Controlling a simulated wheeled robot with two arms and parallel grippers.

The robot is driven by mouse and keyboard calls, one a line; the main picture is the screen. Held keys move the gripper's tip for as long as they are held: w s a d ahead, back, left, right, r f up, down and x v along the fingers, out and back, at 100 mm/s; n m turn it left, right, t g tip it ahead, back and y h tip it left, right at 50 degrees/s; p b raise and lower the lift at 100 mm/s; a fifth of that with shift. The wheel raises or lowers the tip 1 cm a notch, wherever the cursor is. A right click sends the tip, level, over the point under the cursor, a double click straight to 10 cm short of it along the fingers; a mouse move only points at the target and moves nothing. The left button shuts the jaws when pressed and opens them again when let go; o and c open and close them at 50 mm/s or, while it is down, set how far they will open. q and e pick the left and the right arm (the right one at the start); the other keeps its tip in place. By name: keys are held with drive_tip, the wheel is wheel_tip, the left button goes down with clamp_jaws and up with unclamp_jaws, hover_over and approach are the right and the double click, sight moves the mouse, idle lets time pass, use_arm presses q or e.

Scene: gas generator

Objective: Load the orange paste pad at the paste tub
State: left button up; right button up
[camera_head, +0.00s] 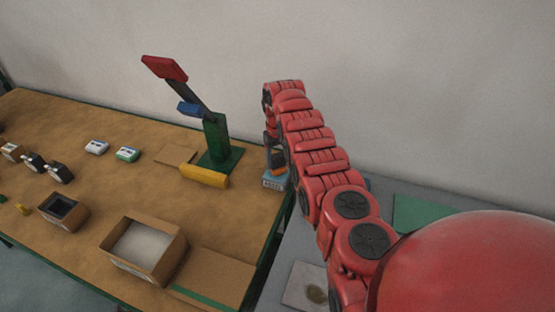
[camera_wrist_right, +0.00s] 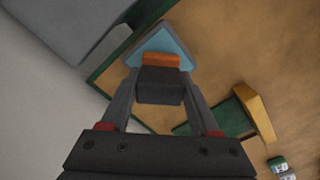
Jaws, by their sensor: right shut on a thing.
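My right gripper (camera_head: 275,152) is over the right end of the table, pointing down. In the right wrist view, its fingers (camera_wrist_right: 160,88) are shut on a dark block, the handle of the orange paste pad (camera_wrist_right: 160,60). The orange face is at the far end of the block. The light blue paste tub (camera_head: 272,182) stands on the table's right edge, right below the gripper. In the wrist view, the tub (camera_wrist_right: 166,40) is directly behind the pad and partly hidden by it. I cannot tell whether the pad touches the paste. My left gripper is not in view.
A green stand (camera_head: 216,138) with a red-tipped lever is left of the tub, with a yellow cylinder (camera_head: 204,176) in front. An open cardboard box (camera_head: 144,250) is at the front. Small parts lie farther left. A wall rises behind the table.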

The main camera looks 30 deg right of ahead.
sight(277, 156)
drive_tip(key=shift+f+b, duration=0.55)
drive_tip(key=shift+f, duration=0.05)
idle(1.6)
wheel_tip(277, 156, up, 3)
drive_tip(key=shift+f+p, duration=0.15)
drive_tip(key=shift+p, duration=1.05)
wheel_tip(277, 156, up, 2)
drive_tip(key=shift+r+p, duration=0.1)
drive_tip(key=shift+p, duration=0.6)
drive_tip(key=shift+r+p, duration=0.35)
drive_tip(key=shift+r, duration=0.75)
